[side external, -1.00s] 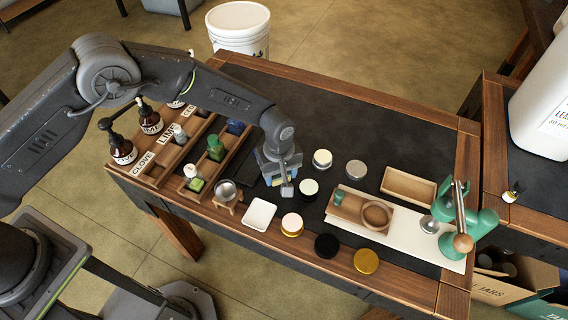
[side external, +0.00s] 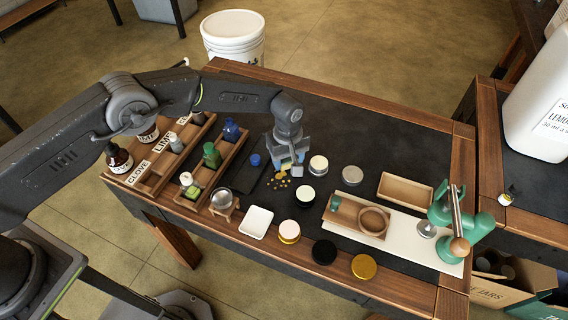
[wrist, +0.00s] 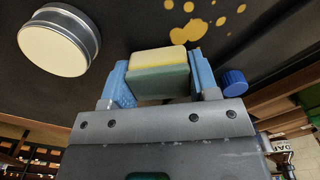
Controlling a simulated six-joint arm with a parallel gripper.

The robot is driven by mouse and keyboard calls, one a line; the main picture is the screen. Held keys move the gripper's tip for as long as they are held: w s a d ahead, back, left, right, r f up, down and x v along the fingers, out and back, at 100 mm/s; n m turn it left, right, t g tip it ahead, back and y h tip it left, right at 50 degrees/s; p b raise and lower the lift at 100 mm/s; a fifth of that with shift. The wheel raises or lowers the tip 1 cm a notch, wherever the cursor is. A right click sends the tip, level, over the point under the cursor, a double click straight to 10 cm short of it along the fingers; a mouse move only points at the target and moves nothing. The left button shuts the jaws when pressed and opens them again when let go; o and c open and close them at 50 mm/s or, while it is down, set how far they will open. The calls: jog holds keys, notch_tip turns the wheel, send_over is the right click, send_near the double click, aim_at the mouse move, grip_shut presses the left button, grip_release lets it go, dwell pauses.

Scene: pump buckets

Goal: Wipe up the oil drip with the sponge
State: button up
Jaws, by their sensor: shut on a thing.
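My gripper (side external: 288,160) is shut on the sponge, above the dark table mat. In the wrist view the sponge (wrist: 158,72), yellow on one face and green on the other, sits between the blue fingers of my gripper (wrist: 160,82). The oil drip (side external: 279,182) shows as several yellow-orange spots on the dark mat, just below and in front of my gripper. It also shows in the wrist view (wrist: 205,25), beyond the sponge. Whether the sponge touches the mat cannot be told.
A cream-lidded tin (side external: 318,166) stands right of my gripper and a blue cap (side external: 255,160) left. Wooden racks with bottles (side external: 211,155) are further left. Open mat lies behind.

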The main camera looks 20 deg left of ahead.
aim_at(283, 173)
jog(key=shift+w, duration=0.2)
jog(key=shift+s+f, duration=0.15)
jog(key=shift+s, duration=4.05)
jog(key=shift+w+r, duration=0.2)
jog(key=shift+w, duration=0.7)
jog(key=shift+w+f, duration=0.15)
jog(key=shift+w, duration=2.9)
jog(key=shift+w+r, duration=0.2)
jog(key=shift+w, duration=0.15)
jog(key=shift+s+r, duration=0.1)
jog(key=shift+r, duration=3.8)
